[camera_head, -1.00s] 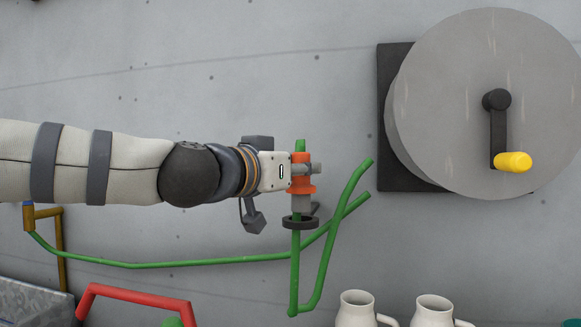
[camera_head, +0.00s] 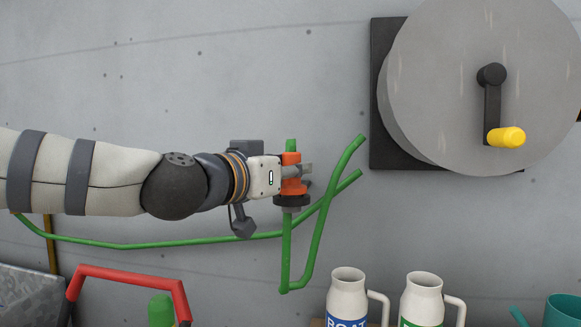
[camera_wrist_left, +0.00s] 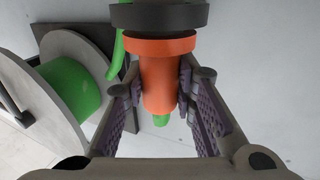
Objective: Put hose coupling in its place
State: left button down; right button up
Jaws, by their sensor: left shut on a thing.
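In the left wrist view the ring (camera_wrist_left: 160,16) is against the orange flange. How deep the coupling sits in it is hidden. My right gripper is not in view.
A bent green hose (camera_head: 150,243) runs along the wall behind and below the coupling. A grey reel (camera_head: 440,85) with a yellow-knobbed crank stands out at right.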

pick_arm(q)
jog(key=shift+f, duration=0.3)
jog(key=c, duration=1.2)
grip_release()
jog(key=shift+c, duration=0.2)
jog(key=v, duration=1.2)
